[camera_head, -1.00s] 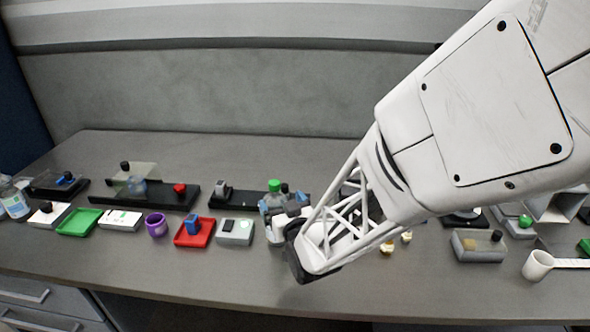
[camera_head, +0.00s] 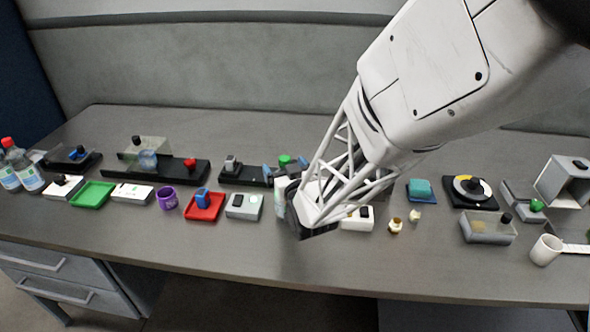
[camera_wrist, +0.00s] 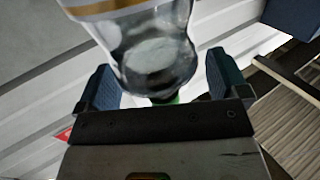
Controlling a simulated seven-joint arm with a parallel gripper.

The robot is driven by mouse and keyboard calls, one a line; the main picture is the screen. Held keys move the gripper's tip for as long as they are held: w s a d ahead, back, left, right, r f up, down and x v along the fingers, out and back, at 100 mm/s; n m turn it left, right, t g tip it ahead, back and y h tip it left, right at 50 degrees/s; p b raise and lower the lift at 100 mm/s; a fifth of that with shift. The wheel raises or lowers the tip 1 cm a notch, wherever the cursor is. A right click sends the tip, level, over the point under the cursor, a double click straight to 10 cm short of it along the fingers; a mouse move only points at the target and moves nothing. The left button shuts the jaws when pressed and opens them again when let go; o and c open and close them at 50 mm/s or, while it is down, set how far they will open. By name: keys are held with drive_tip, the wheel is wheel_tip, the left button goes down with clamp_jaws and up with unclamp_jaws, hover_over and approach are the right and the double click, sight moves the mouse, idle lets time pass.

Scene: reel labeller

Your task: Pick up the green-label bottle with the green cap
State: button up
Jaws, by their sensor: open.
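A clear bottle (camera_wrist: 155,55) fills the middle of the wrist view, with a white and gold band at the top edge. A bit of its green cap (camera_wrist: 168,99) shows low, close to my gripper's palm. My gripper (camera_wrist: 160,78) is open, with one blue finger on each side of the bottle; I cannot tell whether either touches it. In the head view a green cap (camera_head: 284,160) shows between the blue fingers of my gripper (camera_head: 285,168). Much of the bottle is hidden there by my wrist, and its green label cannot be made out.
Clear bottles, one with a red cap (camera_head: 7,142), stand at the far left. A green tray (camera_head: 93,194), a purple cup (camera_head: 167,197), a red tray (camera_head: 204,206) and a grey box (camera_head: 243,206) line the table's front.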

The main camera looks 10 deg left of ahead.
sight(287, 162)
idle(0.4)
drive_tip(key=c, duration=1.6)
drive_tip(key=shift+s+f, duration=0.1)
clamp_jaws()
drive_tip(key=shift+r, duration=1.5)
drive_tip(key=shift+s+d+r, duration=0.1)
drive_tip(key=shift+r, duration=0.1)
drive_tip(key=r+v, duration=0.1)
drive_tip(key=v, duration=1.4)
drive_tip(key=shift+s+r, duration=0.4)
